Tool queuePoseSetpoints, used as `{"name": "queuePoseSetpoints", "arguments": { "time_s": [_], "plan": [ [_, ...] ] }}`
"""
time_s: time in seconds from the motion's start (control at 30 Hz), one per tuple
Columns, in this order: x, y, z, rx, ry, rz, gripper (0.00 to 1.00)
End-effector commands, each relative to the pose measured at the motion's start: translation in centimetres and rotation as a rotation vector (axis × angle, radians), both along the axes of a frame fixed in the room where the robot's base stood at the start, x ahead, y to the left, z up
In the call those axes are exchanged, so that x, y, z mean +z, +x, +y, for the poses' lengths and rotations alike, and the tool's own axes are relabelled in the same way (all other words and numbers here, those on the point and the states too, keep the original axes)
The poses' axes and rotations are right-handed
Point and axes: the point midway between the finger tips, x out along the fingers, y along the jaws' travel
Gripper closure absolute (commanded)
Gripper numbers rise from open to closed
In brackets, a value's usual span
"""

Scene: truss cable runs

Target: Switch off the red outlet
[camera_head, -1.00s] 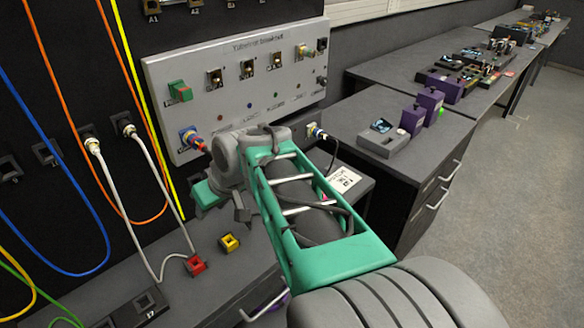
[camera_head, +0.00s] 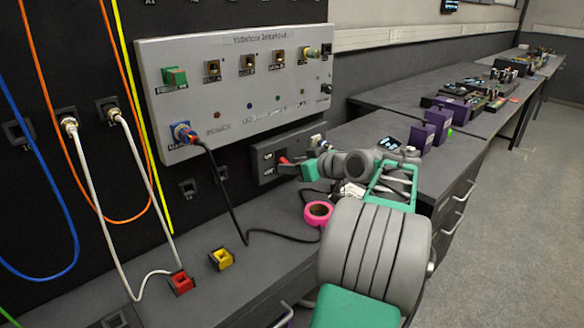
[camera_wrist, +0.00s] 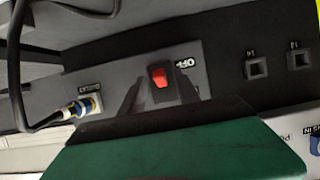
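The red outlet is a dark grey box (camera_head: 264,158) low on the wall under the light grey panel. Its red rocker switch (camera_wrist: 160,76) shows in the wrist view beside an upside-down "OFF" label (camera_wrist: 185,63). A blue-and-yellow plug (camera_wrist: 82,106) sits in a socket to the left of the switch there. My gripper (camera_wrist: 157,92) is open, with one dark finger on each side of the switch in the picture. In the head view my gripper (camera_head: 291,168) is at the box's front. I cannot tell whether the fingers touch the switch.
The breakout panel (camera_head: 235,115) hangs above, with a black cable (camera_head: 225,195) from its blue connector running over the bench. A pink tape roll (camera_head: 318,213), a yellow block (camera_head: 221,259) and a red block (camera_head: 181,283) lie on the bench. Purple boxes (camera_head: 438,126) stand to the right.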

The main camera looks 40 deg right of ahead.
Motion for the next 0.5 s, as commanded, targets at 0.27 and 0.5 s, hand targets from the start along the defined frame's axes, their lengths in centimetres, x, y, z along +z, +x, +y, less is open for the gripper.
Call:
{"name": "queuePoseSetpoints", "arguments": {
  "time_s": [0.27,0.5],
  "plan": [
    [-0.1,0.36,0.05,0.0,0.0,0.0,0.62],
    [-0.1,0.34,0.04,0.0,0.0,0.0,0.81]
  ]
}}
